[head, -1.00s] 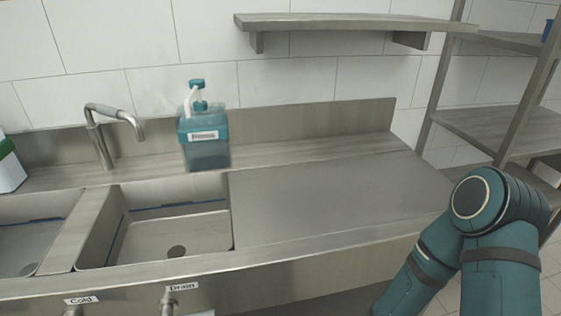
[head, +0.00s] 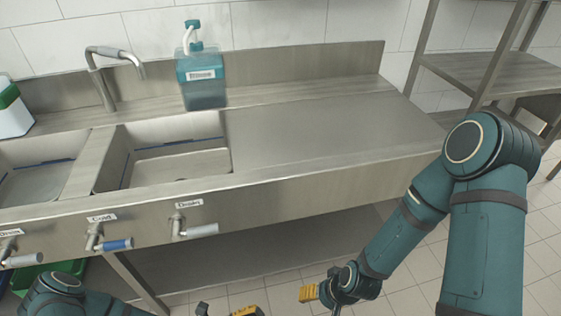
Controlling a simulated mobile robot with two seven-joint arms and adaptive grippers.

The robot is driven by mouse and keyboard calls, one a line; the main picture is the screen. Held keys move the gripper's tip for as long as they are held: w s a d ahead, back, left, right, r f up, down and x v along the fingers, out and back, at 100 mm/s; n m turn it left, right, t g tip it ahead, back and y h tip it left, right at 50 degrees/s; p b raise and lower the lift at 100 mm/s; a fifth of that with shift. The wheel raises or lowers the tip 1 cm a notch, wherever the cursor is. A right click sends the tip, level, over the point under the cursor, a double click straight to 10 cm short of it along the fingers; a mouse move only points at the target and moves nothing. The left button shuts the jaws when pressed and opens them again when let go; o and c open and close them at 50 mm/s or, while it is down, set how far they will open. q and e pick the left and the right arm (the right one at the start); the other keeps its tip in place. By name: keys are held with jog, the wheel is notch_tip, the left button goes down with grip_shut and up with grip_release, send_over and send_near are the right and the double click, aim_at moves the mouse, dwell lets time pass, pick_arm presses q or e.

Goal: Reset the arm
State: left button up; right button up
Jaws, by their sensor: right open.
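My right arm comes in from the right, bent at the elbow, and reaches down toward the lower middle. My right gripper (head: 316,292), with a yellow finger pad, is open in front of the counter, below its front edge. Nothing shows in it. It is partly seen from behind and cut by the bottom edge. Part of my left arm shows at the lower left. My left gripper (head: 232,311) barely shows at the bottom edge, as dark and yellow pieces. Its jaw opening is hidden.
A steel counter (head: 310,141) has two sinks, a faucet (head: 107,75) and levered valves (head: 103,243) along its front. A teal dispenser bottle (head: 203,88) stands behind the right sink. A white-and-green container (head: 14,115) is at the left. A steel shelf rack (head: 460,75) stands at the right.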

pick_arm(q)
jog(key=s+a+f+m+g+y, duration=0.1)
jog(key=s+f+m+g+y, duration=0.1)
jog(key=f+m+g+y, duration=0.35)
jog(key=s+f+m+g+y, duration=0.2)
jog(key=s+m+g+y, duration=0.1)
jog(key=m+y, duration=0.6)
jog(key=w+a+r+m+t+y, duration=0.1)
jog(key=w+r+m+t+y, duration=0.1)
jog(key=w, duration=0.4)
jog(key=w+a+r+m+t+y, duration=0.2)
jog(key=w+m+t+y, duration=0.1)
jog(key=w+m+t, duration=0.2)
jog(key=shift+w+t, duration=0.35)
jog(key=shift+w, duration=0.35)
jog(key=shift+m+y, duration=0.25)
